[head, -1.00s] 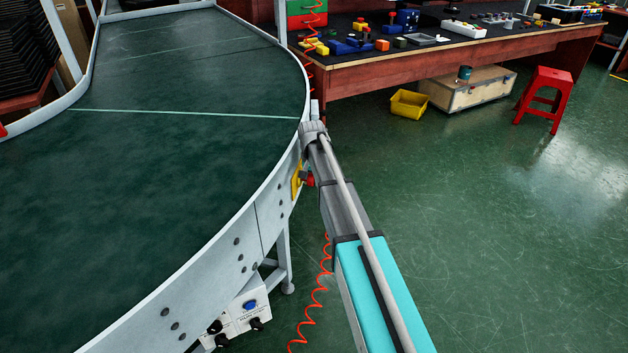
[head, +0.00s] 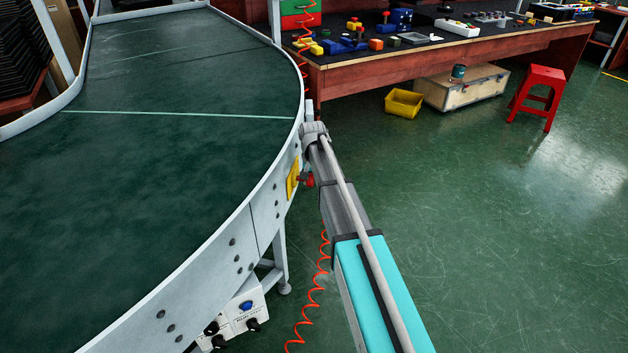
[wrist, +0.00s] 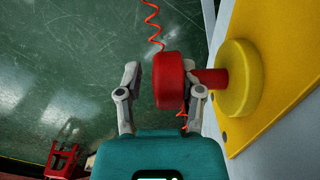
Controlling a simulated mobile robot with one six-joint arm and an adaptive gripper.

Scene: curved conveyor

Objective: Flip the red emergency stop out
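The red emergency stop (wrist: 170,80) is a round mushroom head on a red stem. It sticks out sideways from a round yellow base (wrist: 241,78) on a yellow plate (wrist: 292,75). In the head view the stop (head: 308,180) shows at the conveyor's outer side, left of my arm. My gripper (wrist: 163,88) is open around the head. Its left finger stands clear of the head's outer face, with a gap. Its right finger is at the head's plate side, by the stem; I cannot tell whether it touches. I cannot make out the fingers in the head view.
The curved conveyor (head: 170,150) runs along the left. A coiled red hose (head: 316,290) hangs nearby and also passes behind the stop in the wrist view. A control box (head: 240,312) sits below. A workbench (head: 450,60), yellow bin (head: 403,103) and red stool (head: 537,97) stand behind. The right floor is clear.

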